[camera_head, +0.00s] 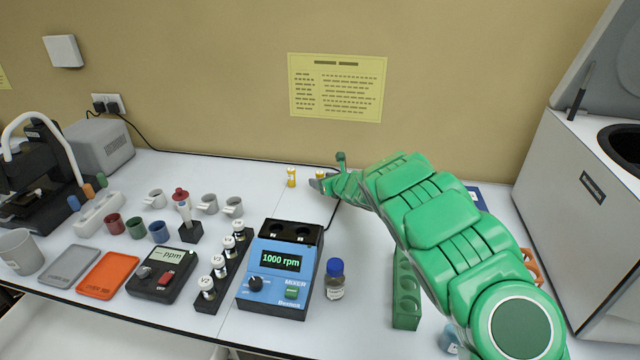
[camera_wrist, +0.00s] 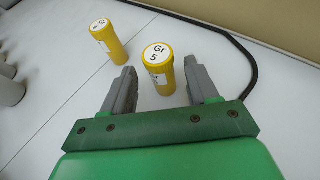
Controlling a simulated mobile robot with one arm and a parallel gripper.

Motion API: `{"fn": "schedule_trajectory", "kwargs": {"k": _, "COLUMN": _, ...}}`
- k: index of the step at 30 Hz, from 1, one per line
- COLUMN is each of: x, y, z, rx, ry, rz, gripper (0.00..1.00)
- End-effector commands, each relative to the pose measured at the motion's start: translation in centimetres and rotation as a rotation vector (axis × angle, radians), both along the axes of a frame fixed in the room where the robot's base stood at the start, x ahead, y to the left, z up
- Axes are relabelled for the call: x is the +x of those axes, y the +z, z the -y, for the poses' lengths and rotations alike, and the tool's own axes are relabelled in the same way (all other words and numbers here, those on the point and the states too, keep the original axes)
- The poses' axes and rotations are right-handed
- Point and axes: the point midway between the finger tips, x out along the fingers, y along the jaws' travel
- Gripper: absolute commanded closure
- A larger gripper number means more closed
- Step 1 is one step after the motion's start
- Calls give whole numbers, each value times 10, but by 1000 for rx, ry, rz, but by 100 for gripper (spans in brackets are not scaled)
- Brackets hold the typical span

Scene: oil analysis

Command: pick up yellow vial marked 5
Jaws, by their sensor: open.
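My gripper (camera_wrist: 160,85) is open, with one grey finger on each side of this vial and a visible gap to each. In the head view the vial (camera_head: 320,174) shows only in part beside my gripper (camera_head: 325,185) at the back of the table. A second yellow vial (camera_wrist: 108,42) stands to the left, outside the fingers; its cap marking is hard to read. It also shows in the head view (camera_head: 291,177).
A black cable (camera_wrist: 235,45) runs behind and right of the vial. The wall is close behind. The blue mixer (camera_head: 281,268), a bottle with a blue cap (camera_head: 335,280) and a green rack (camera_head: 406,290) stand nearer the front. The table around both vials is clear.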

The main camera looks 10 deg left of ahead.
Motion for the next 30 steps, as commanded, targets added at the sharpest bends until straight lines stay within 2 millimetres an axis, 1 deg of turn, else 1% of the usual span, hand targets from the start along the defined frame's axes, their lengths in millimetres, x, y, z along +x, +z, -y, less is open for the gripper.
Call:
{"fn": "schedule_trajectory", "kwargs": {"k": 12, "x": 20, "y": -17, "z": -18, "rx": 1, "ry": 1, "rz": -3, "gripper": 41}}
{"fn": "schedule_trajectory", "kwargs": {"k": 18, "x": 27, "y": -17, "z": -23, "rx": 3, "ry": 0, "rz": 2, "gripper": 41}}
{"fn": "schedule_trajectory", "kwargs": {"k": 27, "x": 29, "y": -18, "z": -23, "rx": 1, "ry": -2, "rz": 2, "gripper": 41}}
{"fn": "schedule_trajectory", "kwargs": {"k": 28, "x": 28, "y": -18, "z": -23, "rx": 1, "ry": -1, "rz": 2, "gripper": 43}}
{"fn": "schedule_trajectory", "kwargs": {"k": 30, "x": 28, "y": -19, "z": -23, "rx": 0, "ry": -1, "rz": 1, "gripper": 53}}
